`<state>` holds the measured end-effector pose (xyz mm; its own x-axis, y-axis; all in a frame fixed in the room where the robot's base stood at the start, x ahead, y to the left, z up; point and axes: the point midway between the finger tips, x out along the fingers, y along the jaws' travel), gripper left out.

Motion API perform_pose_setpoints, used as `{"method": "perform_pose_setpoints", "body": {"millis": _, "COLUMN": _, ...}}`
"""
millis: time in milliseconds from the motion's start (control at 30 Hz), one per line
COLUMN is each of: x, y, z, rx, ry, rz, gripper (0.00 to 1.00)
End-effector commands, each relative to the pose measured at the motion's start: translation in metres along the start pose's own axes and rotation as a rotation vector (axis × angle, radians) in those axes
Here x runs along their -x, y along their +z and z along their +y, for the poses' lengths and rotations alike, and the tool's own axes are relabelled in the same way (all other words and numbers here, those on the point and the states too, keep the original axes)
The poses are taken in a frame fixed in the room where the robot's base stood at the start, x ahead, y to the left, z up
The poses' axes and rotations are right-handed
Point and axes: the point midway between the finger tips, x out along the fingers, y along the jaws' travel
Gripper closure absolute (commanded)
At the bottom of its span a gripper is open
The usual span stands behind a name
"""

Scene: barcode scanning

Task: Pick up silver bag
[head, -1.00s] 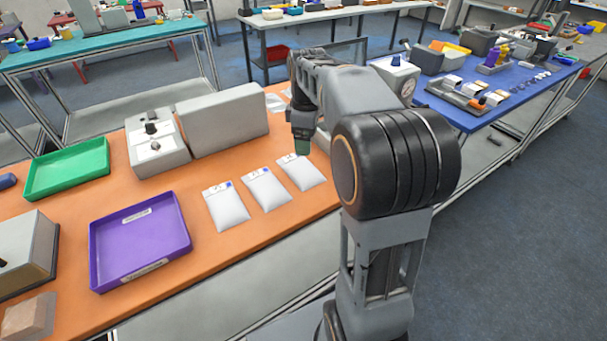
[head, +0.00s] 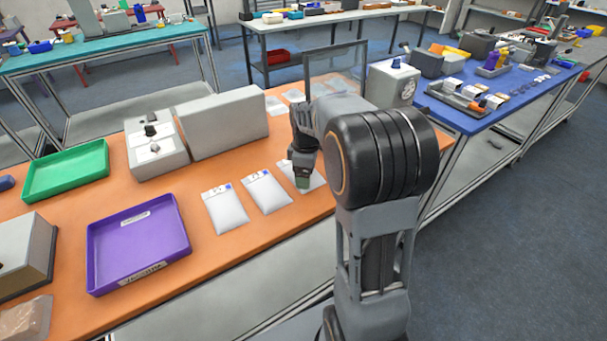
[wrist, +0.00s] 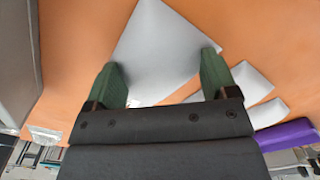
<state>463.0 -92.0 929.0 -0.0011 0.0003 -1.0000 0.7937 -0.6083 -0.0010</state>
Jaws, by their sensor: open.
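Several silver bags with white labels lie in a row on the orange table. The rightmost silver bag (head: 316,180) is partly hidden by my gripper (head: 303,183) in the head view. In the wrist view this bag (wrist: 160,42) lies flat between and beyond the green fingers of my gripper (wrist: 161,68). The fingers are apart, and I cannot tell whether they touch the bag. The middle silver bag (head: 267,193) and the left silver bag (head: 226,211) lie clear of my gripper.
A purple tray (head: 102,243) stands left of the bags, with a green tray (head: 68,171) beyond it. A grey box (head: 223,122) and a device with a black knob (head: 155,145) stand behind the bags. A framed clear panel (head: 337,72) stands at the table's far end.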

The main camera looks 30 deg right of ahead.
Motion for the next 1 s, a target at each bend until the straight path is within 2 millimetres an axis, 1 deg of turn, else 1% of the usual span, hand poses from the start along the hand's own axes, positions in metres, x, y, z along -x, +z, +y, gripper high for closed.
{"method": "perform_pose_setpoints", "body": {"millis": 267, "x": -0.0021, "y": -0.0001, "z": 0.0000, "rx": 0.000, "ry": 0.001, "rz": 0.000, "gripper": 0.21}}
{"method": "perform_pose_setpoints", "body": {"millis": 833, "x": -0.0017, "y": -0.0002, "z": 0.0001, "rx": 0.000, "ry": 0.001, "rz": 0.000, "gripper": 0.75}}
{"method": "perform_pose_setpoints", "body": {"millis": 1000, "x": -0.0015, "y": -0.0002, "z": 0.0001, "rx": 0.000, "ry": 0.002, "rz": 0.001, "gripper": 0.76}}
